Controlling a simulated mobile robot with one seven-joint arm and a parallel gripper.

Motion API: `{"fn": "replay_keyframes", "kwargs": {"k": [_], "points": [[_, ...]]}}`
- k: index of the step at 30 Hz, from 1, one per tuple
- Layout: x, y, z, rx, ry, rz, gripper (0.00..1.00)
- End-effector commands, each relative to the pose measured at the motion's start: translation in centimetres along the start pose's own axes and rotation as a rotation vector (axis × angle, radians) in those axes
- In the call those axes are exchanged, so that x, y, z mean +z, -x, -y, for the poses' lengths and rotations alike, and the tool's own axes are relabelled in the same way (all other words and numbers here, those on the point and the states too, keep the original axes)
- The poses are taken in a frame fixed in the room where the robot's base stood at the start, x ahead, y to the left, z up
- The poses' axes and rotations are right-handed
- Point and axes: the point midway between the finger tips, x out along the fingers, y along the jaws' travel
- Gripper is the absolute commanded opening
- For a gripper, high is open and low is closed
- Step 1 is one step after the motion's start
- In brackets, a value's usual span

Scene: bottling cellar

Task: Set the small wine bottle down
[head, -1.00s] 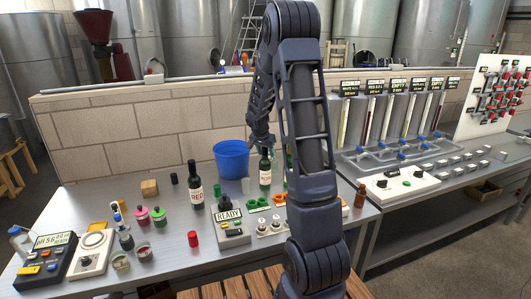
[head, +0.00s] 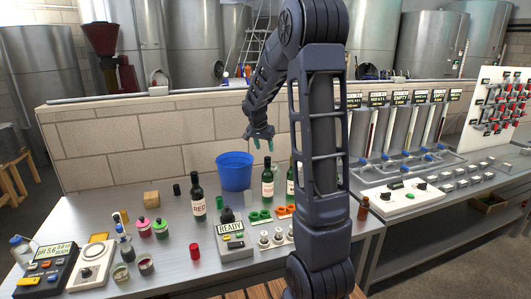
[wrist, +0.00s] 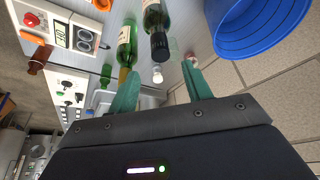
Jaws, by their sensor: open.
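A green wine bottle with a pale label (head: 267,184) stands upright on the steel bench, just right of the blue bucket. My gripper (head: 262,142) is above this bottle, open and empty, its fingertips apart from the bottle top. In the wrist view, the green fingers (wrist: 162,70) are spread with nothing between them. Two bottles show beyond them there, a dark-capped one (wrist: 154,16) and a green one (wrist: 126,42). A second green bottle (head: 290,182) is partly hidden by my arm in the head view. I cannot tell by size which is the small one.
The blue bucket (head: 235,173) stands close left of the bottle. A dark bottle labelled RED (head: 198,203) stands further left. Green and orange rings (head: 262,215) and a READY device (head: 232,238) lie in front. A block wall (head: 130,150) backs the bench.

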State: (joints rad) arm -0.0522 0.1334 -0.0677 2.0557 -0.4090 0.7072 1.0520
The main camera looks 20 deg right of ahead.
Motion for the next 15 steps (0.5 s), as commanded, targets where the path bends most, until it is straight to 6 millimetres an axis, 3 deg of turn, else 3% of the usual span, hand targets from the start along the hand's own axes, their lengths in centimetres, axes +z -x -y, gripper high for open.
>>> {"fn": "replay_keyframes", "kwargs": {"k": [7,15], "points": [[0.9,2.7,-1.4,-0.016,0.033,0.004,0.49],[5.0,9.1,-6.2,-0.072,0.171,0.021,0.49]]}}
